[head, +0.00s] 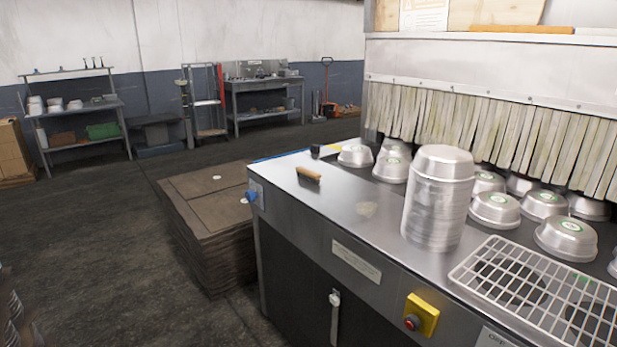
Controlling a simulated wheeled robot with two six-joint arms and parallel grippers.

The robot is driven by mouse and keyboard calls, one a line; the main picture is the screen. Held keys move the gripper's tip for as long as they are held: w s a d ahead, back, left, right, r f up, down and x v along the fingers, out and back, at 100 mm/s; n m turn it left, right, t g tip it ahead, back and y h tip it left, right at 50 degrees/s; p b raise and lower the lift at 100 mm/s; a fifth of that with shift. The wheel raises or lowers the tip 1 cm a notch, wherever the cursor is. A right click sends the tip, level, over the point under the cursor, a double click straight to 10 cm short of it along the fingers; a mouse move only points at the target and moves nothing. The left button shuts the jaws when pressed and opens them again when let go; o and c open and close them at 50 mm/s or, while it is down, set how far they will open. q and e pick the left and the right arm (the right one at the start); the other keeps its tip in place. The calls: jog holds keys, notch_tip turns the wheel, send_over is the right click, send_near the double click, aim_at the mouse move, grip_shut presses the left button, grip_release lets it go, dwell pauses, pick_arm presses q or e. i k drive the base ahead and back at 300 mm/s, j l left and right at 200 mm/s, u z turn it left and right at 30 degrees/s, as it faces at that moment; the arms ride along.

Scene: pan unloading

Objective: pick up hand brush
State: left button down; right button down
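The hand brush (309,174) lies on the steel counter (330,205), near its left end. It has a tan wooden top and a dark lower side. It lies apart from the pans, with bare counter around it. Neither of my grippers shows in the head view.
A tall stack of metal pans (437,200) stands on the counter right of the brush. Several upturned pans (355,156) sit behind, before a strip curtain (480,125). A wire rack (540,285) lies at the right. A stack of brown sheets (215,195) stands left of the counter.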

aim_at(310, 175)
jog(key=z, duration=0.4)
jog(key=i+j+z, duration=0.2)
jog(key=z, duration=0.15)
jog(key=i+j+z, duration=0.15)
jog(key=j+z, duration=0.2)
jog(key=i+j+z, duration=0.15)
jog(key=j+z, duration=0.25)
